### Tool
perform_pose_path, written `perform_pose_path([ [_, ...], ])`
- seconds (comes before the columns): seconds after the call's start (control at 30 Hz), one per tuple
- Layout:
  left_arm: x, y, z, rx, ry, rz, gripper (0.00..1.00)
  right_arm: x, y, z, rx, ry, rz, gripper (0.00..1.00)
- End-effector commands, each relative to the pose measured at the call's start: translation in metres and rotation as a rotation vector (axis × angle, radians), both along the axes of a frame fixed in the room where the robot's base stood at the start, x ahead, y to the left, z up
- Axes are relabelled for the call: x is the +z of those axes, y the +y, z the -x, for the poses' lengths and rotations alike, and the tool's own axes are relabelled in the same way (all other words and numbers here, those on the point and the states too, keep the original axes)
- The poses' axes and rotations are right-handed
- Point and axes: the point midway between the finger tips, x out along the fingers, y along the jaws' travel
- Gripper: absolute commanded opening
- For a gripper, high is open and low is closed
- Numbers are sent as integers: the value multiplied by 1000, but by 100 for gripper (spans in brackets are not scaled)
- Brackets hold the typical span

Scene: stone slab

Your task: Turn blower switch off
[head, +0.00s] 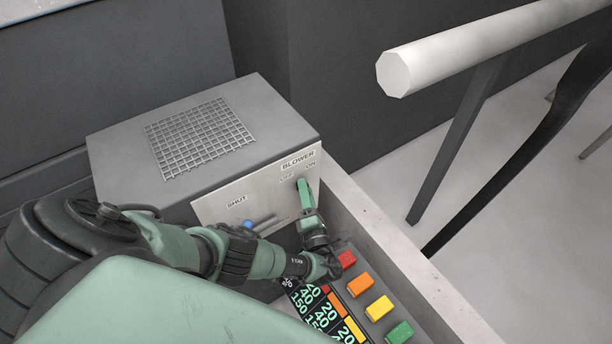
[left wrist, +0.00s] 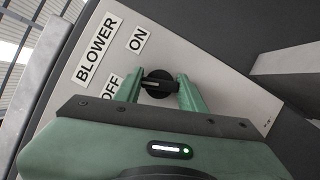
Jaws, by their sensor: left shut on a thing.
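The blower switch is a round black knob (left wrist: 158,84) with a pale line across its face, on a light panel (head: 262,190) under the word BLOWER. The line runs roughly sideways in the left wrist view; I cannot be sure which end is the pointer. The ON label (left wrist: 138,39) is clear, and the OFF label (left wrist: 108,87) is partly covered by a finger. My left gripper (head: 303,186) is shut on the knob, one green finger on each side. It hides the knob in the head view. My right gripper is not in view.
The panel belongs to a grey box with a mesh grille (head: 198,136) on top. A blue-tipped lever (head: 249,225) is beside the SHUT label. Coloured buttons (head: 361,285) lie below my wrist. A pale ledge (head: 395,245) borders the right, with a white rail (head: 480,40) beyond.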

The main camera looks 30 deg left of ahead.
Motion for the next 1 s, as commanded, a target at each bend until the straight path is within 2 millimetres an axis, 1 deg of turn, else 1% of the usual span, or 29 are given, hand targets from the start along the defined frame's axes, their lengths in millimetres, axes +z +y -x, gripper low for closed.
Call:
perform_pose_path([
  [0.03, -6, -1, 1, 1, -36, 17, 0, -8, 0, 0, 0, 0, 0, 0],
  [0.1, -5, 0, 1, 1, -87, 39, 0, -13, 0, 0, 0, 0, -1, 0],
  [0.4, -4, -1, 1, 1, -256, 109, 0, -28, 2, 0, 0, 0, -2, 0],
  [0.63, -3, -1, 0, 0, -318, 135, 0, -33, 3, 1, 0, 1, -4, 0],
  [1.0, -2, 0, 0, 1, -336, 143, 0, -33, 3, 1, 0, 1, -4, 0],
])
